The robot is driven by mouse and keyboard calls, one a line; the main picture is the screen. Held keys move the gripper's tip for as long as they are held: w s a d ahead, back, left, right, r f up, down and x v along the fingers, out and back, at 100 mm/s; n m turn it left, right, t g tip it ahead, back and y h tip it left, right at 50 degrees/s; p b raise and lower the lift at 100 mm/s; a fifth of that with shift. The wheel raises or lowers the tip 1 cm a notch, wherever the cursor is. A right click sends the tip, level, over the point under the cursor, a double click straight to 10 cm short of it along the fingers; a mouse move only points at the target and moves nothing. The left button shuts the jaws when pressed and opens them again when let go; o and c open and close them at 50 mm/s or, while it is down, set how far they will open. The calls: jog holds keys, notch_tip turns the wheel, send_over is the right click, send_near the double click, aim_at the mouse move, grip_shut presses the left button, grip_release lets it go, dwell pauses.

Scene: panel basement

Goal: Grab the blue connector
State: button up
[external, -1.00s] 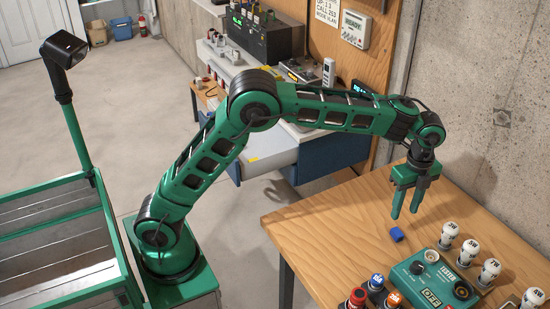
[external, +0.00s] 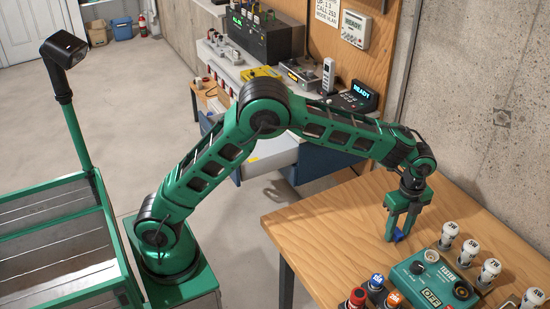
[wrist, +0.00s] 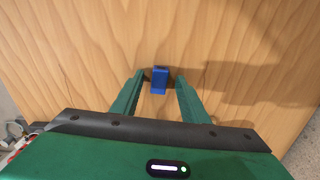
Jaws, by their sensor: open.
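The blue connector (external: 399,236) is a small blue block lying on the wooden table. In the wrist view the connector (wrist: 159,80) sits between the tips of my two green fingers, with a narrow gap to each side. My gripper (external: 397,238) is open and points down, its fingertips low around the connector near the table top. In the external view the fingers partly hide the connector. My gripper (wrist: 158,82) also shows in the wrist view.
A green tester box (external: 432,281) stands on the table (external: 315,235) in front of the gripper. Several white bulbs (external: 470,250) stand to its right, and red, blue and orange capped pieces (external: 376,283) to its left. The table's left part is clear. A concrete wall (external: 480,110) rises behind.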

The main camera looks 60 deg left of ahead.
grip_shut()
jog(key=shift+r, duration=0.15)
